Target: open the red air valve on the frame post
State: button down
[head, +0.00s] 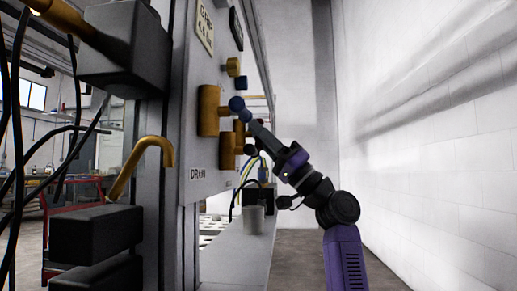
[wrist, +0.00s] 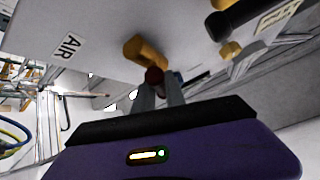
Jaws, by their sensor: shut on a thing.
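The air valve shows in the wrist view as a dark red knob (wrist: 153,75) on a brass body (wrist: 146,50), beside a label reading AIR (wrist: 72,46). My gripper (wrist: 159,90) is shut on the red knob, with one finger on each side of it. In the head view my gripper (head: 251,125) reaches in from the lower right to the fittings on the panel (head: 193,125). The red knob cannot be made out there. Its turn angle is hard to tell.
Brass fittings (head: 208,110) with a dark blue knob (head: 237,103) stand close by, above a DRAIN label (head: 198,174). A white wall (head: 430,130) is at right; open floor lies between.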

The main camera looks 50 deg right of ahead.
jog(key=n+g+y, duration=0.1)
jog(key=n+y, duration=0.1)
jog(key=shift+w+n+y, duration=0.1)
jog(key=shift+n+y, duration=0.2)
jog(key=shift+n, duration=0.1)
jog(key=shift+a+f+n+g+y, duration=0.1)
jog(key=shift+n+g+y, duration=1.1)
jog(key=shift+n, duration=0.5)
jog(key=shift+n+g+y, duration=1.2)
jog(key=shift+n, duration=0.9)
jog(key=c, duration=1.4)
grip_release()
jog(key=shift+s, duration=0.2)
jog(key=p+v, duration=0.2)
jog(key=v, duration=0.5)
jog(key=shift+d+f+p, duration=0.25)
jog(key=shift+f+p, duration=0.05)
jog(key=shift+p, duration=0.1)
